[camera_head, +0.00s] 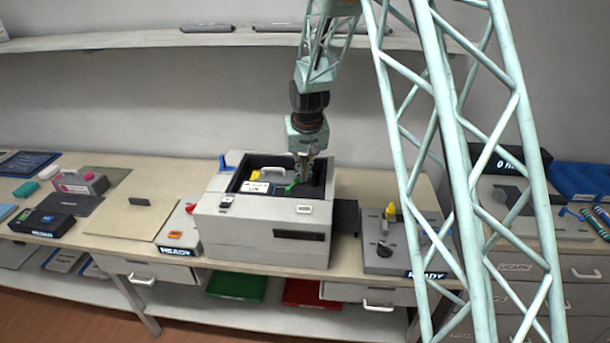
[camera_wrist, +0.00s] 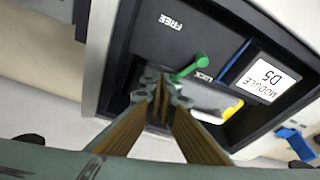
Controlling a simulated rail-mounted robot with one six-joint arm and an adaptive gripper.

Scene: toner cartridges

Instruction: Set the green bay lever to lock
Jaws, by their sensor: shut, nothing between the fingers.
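The green lever (camera_wrist: 190,67) lies in the open dark bay of a grey machine (camera_head: 260,230). In the wrist view its rounded end is beside the printed LOCK label (camera_wrist: 204,76), and the FREE label (camera_wrist: 172,22) is farther off. Its other end runs toward my fingertips. The lever also shows as a small green piece in the head view (camera_head: 291,187). My gripper (camera_wrist: 162,88) is shut and empty, with its tips down in the bay right beside the lever. I cannot tell whether they touch it.
A white MODULE D5 label (camera_wrist: 268,78) and a blue strip (camera_wrist: 233,61) are in the bay near the lever. The bay walls surround my fingers closely. A grey unit with a black knob (camera_head: 384,249) stands right of the machine; a beige mat (camera_head: 135,215) lies left.

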